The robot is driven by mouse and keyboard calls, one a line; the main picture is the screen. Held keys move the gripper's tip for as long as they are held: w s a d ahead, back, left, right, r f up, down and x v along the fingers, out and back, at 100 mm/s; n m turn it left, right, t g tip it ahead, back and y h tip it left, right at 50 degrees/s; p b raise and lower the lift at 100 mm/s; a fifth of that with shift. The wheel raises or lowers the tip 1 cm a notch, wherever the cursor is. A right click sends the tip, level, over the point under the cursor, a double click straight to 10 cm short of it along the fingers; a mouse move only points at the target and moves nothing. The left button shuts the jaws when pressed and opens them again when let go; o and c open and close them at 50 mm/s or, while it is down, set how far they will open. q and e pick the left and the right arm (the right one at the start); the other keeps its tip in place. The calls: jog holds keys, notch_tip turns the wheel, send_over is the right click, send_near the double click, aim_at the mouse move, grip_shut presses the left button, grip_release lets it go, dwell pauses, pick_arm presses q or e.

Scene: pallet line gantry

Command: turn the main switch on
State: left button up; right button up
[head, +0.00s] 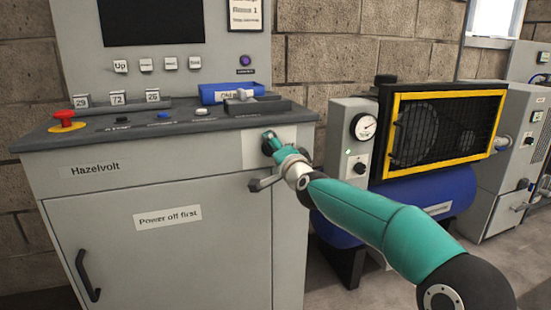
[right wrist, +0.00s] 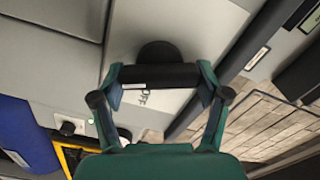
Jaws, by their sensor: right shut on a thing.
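The main switch is a black rotary knob with a bar handle (right wrist: 160,76), seen in the right wrist view on a pale plate with partly covered lettering. In the head view its plate (head: 252,150) is on the upper right front of the grey Hazelvolt cabinet (head: 110,205), and my gripper hides most of the knob. My right gripper (head: 270,143) is at the plate. In the right wrist view its two teal fingers stand at either end of the bar handle, shut on it. My left gripper is not in view.
Right of the cabinet stands a blue-tanked compressor with a yellow-framed guard (head: 440,125) and a gauge (head: 363,126). A grey machine (head: 505,165) stands farther right.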

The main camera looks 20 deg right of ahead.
jog(key=m+b, duration=0.1)
jog(key=m, duration=0.1)
jog(key=m+b, duration=0.1)
jog(key=m, duration=0.1)
jog(key=shift+d+f+m, duration=0.2)
jog(key=shift+f+m, duration=0.15)
jog(key=shift+m, duration=0.05)
dwell(0.4)
jog(key=o, duration=1.1)
jog(key=shift+o, duration=0.3)
jog(key=shift+s+r, duration=0.1)
jog(key=s, duration=1.1)
jog(key=shift+s+d, duration=0.15)
jog(key=shift+s, duration=0.25)
